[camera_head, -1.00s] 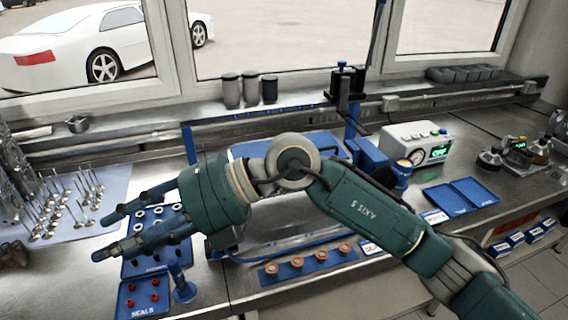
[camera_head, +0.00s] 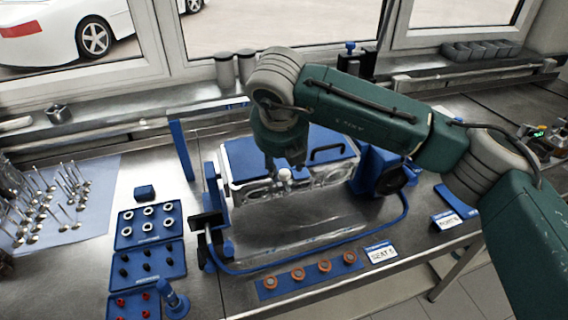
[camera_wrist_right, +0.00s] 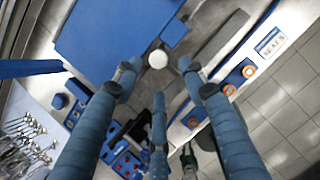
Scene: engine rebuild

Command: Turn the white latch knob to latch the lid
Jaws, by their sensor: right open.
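The white latch knob (camera_head: 284,174) is a small round knob at the front edge of the blue lid (camera_head: 240,158). It also shows in the right wrist view (camera_wrist_right: 158,59), beside the lid (camera_wrist_right: 112,38). My right gripper (camera_head: 286,162) points down over the knob and partly hides it in the head view. In the wrist view its open fingers (camera_wrist_right: 156,72) are spread around the knob. I cannot tell whether they touch it. My left gripper is in neither view.
Blue trays of small parts (camera_head: 148,262) stand on the left. A blue strip with orange-brown rings (camera_head: 310,271) lies in front. Valves (camera_head: 60,205) stand on a mat at far left. A blue hose (camera_head: 404,222) loops around the lidded unit.

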